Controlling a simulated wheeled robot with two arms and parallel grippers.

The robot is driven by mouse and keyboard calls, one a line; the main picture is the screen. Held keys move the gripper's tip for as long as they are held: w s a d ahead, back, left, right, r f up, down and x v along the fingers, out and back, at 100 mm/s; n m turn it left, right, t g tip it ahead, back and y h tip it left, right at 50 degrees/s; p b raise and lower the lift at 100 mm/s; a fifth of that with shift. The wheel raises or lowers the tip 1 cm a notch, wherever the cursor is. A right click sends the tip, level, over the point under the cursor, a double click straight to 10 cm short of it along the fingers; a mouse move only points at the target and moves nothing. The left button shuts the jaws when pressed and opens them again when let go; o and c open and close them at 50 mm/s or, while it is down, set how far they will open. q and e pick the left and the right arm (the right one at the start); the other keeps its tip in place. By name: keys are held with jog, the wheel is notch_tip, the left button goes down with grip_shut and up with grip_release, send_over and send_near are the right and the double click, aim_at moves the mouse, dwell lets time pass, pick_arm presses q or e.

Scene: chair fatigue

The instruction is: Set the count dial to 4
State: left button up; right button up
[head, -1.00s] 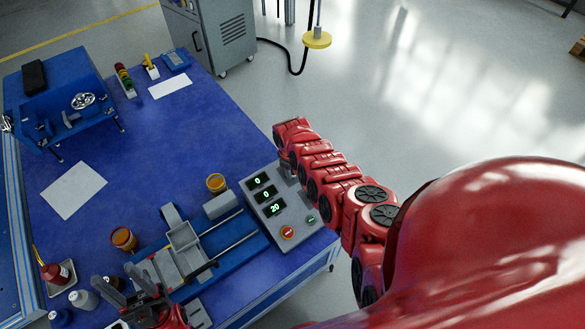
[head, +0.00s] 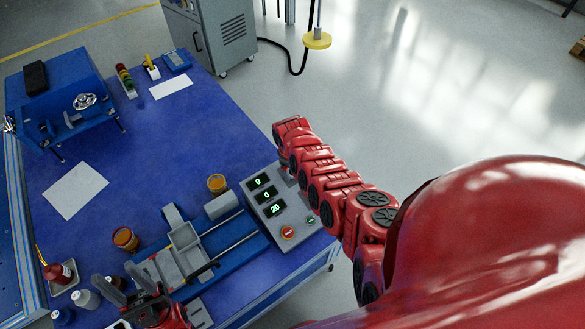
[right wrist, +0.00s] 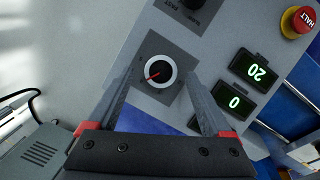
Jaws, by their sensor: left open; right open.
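The control box (head: 278,208) on the blue table has lit displays reading 0, 0 and 20. In the right wrist view a round dial (right wrist: 158,72) with a white rim, black centre and red pointer sits on a dark square plate. The pointer aims to the lower left of the picture; I cannot read a label that names this dial. My right gripper (right wrist: 157,88) is open, its fingers on either side of the dial, with no clear contact. In the head view my right arm hides the dials. My left gripper (head: 126,284) is open and empty at the lower left.
A red HALT button (right wrist: 299,20) and a second dark knob (right wrist: 192,3) are on the same panel. A blue fixture with rails (head: 205,245) stands left of the box. An orange-lidded jar (head: 217,183) is close by. The middle of the table is clear.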

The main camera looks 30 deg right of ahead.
jog(key=shift+s+a+r+p, duration=0.15)
jog(key=shift+r+p, duration=0.25)
jog(key=shift+r, duration=0.5)
notch_tip(320, 180, up, 14)
jog(key=s+a+b, duration=0.1)
jog(key=shift+s+a+f, duration=0.2)
jog(key=shift+s+a, duration=0.05)
jog(key=shift+a, duration=0.15)
